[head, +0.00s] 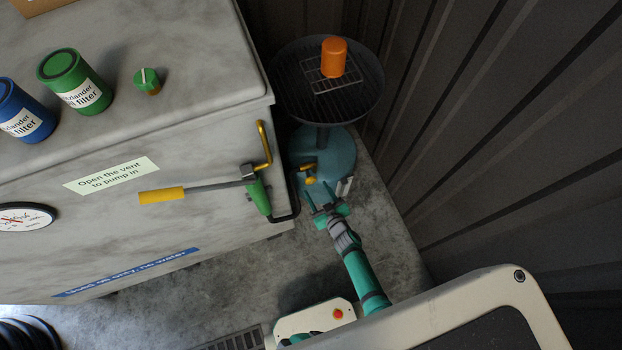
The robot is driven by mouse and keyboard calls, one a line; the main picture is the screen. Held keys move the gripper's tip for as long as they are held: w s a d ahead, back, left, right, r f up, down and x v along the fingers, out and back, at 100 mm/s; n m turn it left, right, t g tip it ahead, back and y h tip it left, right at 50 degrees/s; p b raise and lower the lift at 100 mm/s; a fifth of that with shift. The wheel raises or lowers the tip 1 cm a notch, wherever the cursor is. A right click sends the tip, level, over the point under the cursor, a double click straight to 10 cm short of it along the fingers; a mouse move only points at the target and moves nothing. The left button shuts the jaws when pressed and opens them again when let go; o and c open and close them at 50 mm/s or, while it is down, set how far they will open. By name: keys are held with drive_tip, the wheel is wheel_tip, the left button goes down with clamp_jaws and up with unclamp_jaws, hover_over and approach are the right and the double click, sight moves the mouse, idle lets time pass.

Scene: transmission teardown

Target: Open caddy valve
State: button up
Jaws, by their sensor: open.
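The caddy is a teal round drum (335,150) on the floor beside the cabinet, with a wide dark tray (290,90) above it on a column. A small yellow valve handle (309,175) sits at the drum's near left side. My gripper (322,194) is open, just below and right of the handle in the picture. The handle looks apart from the fingers. I cannot tell the exact gap in depth, or whether the valve is open or shut.
An orange cup (334,58) stands on a wire rack on the tray. A grey cabinet (200,130) fills the left; its yellow-gripped lever (165,194) and black pipe (294,195) jut out near my gripper. A corrugated dark wall (490,110) closes the right side.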

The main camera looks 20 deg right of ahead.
sight(313, 181)
drive_tip(key=x, duration=0.3)
drive_tip(key=shift+w+f, duration=0.15)
drive_tip(key=shift+w, duration=0.15)
drive_tip(key=shift+w+a+f, duration=0.25)
drive_tip(key=shift+w+f, duration=0.05)
drive_tip(key=shift+w, duration=0.35)
drive_tip(key=shift+d+x, duration=0.2)
drive_tip(key=shift+x, duration=1)
drive_tip(key=shift+w+d, duration=0.1)
drive_tip(key=shift+w, duration=0.05)
drive_tip(key=shift+w, duration=0.1)
drive_tip(key=c, duration=0.7)
drive_tip(key=shift+d, duration=0.2)
drive_tip(key=c, duration=0.3)
drive_tip(key=shift+f, duration=0.1)
drive_tip(key=shift+c, duration=0.2)
